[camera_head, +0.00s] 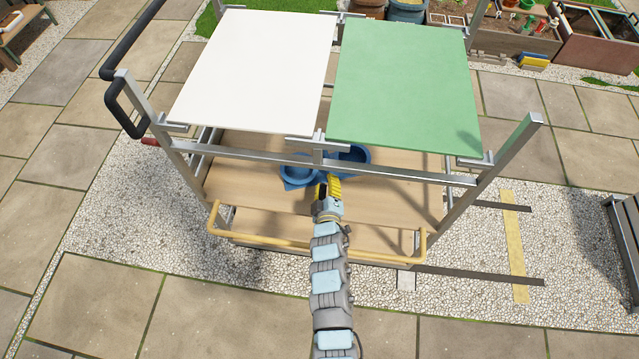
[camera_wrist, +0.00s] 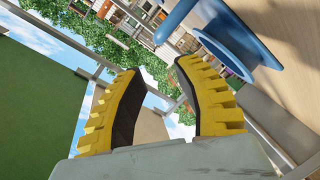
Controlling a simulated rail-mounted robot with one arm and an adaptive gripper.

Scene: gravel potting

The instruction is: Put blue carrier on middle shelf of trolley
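The blue carrier (camera_head: 298,174) has two round cups and sits on the wooden middle shelf (camera_head: 245,185) of the trolley, under the top panels. The top panels partly hide its rear cup. My gripper (camera_head: 330,184) is at the carrier's front side, between the top and bottom levels. In the wrist view, its yellow fingers (camera_wrist: 160,95) stand apart with nothing between them. The carrier (camera_wrist: 225,38) shows there beyond the fingertips, apart from them, against the wood. Whether the gripper touches it cannot be told from the head view.
A white panel (camera_head: 258,62) and a green panel (camera_head: 405,85) cover the top of the trolley. Metal posts and a front bar (camera_head: 390,173) frame the shelf opening. A yellow rail (camera_head: 300,246) runs along the lower front. Raised garden beds stand at the back right.

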